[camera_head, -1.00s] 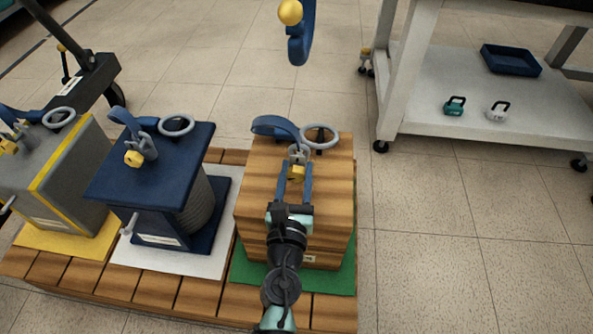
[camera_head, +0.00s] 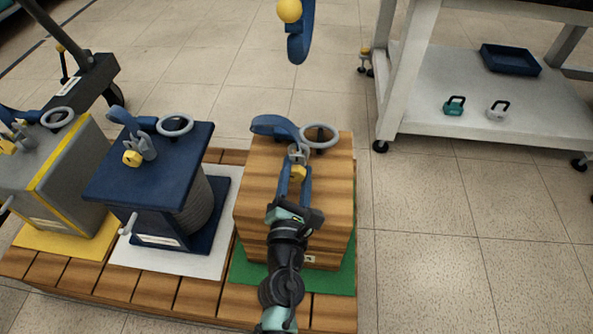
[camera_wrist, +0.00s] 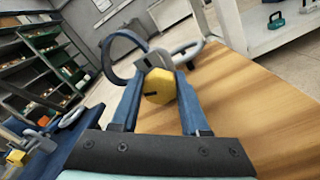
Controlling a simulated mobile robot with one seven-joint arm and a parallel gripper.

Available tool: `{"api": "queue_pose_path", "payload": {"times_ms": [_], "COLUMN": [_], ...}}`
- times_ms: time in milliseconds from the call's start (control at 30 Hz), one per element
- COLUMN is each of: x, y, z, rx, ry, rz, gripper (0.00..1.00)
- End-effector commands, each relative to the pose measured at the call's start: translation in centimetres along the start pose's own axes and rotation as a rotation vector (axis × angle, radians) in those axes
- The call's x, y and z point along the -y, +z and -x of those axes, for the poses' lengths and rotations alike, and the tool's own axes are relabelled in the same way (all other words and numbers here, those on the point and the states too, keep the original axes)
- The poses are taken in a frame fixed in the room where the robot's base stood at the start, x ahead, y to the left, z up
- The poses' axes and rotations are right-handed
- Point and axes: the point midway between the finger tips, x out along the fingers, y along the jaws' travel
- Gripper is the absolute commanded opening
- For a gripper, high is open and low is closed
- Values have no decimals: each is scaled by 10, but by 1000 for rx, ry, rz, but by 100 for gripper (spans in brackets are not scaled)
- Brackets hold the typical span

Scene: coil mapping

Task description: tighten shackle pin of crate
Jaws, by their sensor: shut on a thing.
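The wooden crate (camera_head: 322,225) stands on a green mat at the right end of the pallet. On its top are a grey shackle with a yellow pin head (camera_head: 298,172), a blue strap loop (camera_head: 274,127) and a grey ring (camera_head: 319,136). My gripper (camera_head: 295,178) reaches over the crate top from the front, its two blue fingers shut on the yellow pin head. In the wrist view the pin head (camera_wrist: 159,90) sits between the fingertips, with a dark slot on its face. The shackle body behind it is partly hidden.
A blue coil stand (camera_head: 150,175) on a white mat and a grey-and-yellow box (camera_head: 62,170) stand to the left, each with its own shackle. A blue hook (camera_head: 300,40) hangs beyond the crate. Floor to the right is clear.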

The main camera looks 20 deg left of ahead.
Motion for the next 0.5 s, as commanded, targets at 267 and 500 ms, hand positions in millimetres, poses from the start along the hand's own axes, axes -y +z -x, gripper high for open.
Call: {"api": "queue_pose_path", "payload": {"times_ms": [267,500], "x": [1,1], "y": [0,-1], "z": [0,0], "rx": [-1,-1], "ry": [-1,0], "rz": [-190,-279], "gripper": [0,0]}}
